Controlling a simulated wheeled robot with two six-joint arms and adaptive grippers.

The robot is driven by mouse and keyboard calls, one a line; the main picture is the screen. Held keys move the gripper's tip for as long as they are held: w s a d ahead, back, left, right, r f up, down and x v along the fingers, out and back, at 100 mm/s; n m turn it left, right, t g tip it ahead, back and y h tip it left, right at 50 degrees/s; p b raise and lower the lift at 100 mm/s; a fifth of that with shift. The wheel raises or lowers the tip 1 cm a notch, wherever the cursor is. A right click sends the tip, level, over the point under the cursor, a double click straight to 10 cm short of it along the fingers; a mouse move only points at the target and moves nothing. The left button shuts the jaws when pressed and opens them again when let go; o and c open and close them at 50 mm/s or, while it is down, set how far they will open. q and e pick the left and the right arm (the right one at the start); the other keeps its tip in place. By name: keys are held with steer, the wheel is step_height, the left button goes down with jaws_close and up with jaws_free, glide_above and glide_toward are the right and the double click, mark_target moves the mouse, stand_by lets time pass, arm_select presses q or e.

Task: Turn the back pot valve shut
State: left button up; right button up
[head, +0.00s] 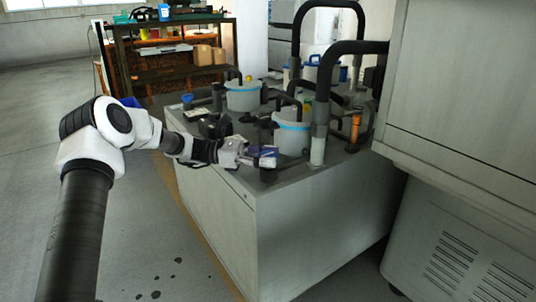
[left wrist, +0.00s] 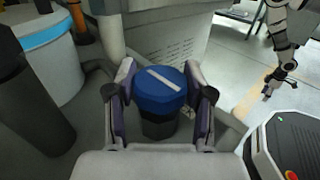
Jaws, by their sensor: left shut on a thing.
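A blue valve knob (left wrist: 159,90) with a white stripe sits on a dark round stem in the left wrist view. My left gripper (left wrist: 160,100) is shut on it, one finger on each side. The stripe runs slantwise, from upper left to lower right. In the head view my left gripper (head: 264,157) is at the near corner of the bench top, in front of the nearer white pot (head: 291,136), and largely hides the knob. A second blue knob (head: 187,99) stands by the farther white pot (head: 242,97). My right gripper (left wrist: 270,92) shows small in the left wrist view; its fingers are unclear.
The pots stand on a grey cabinet (head: 310,225). Thick black hoses (head: 349,48) arch above it. A large pale machine housing (head: 465,90) closes off the right side. A cluttered workbench (head: 175,50) is behind. Open floor lies left.

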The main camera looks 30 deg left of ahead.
arm_select(q)
steer(key=shift+m+g, duration=0.3)
steer(key=shift+g, duration=0.1)
steer(key=o, duration=1.2)
steer(key=v, duration=1.2)
steer(key=shift+w+f, duration=0.1)
steer(key=shift+f, duration=0.05)
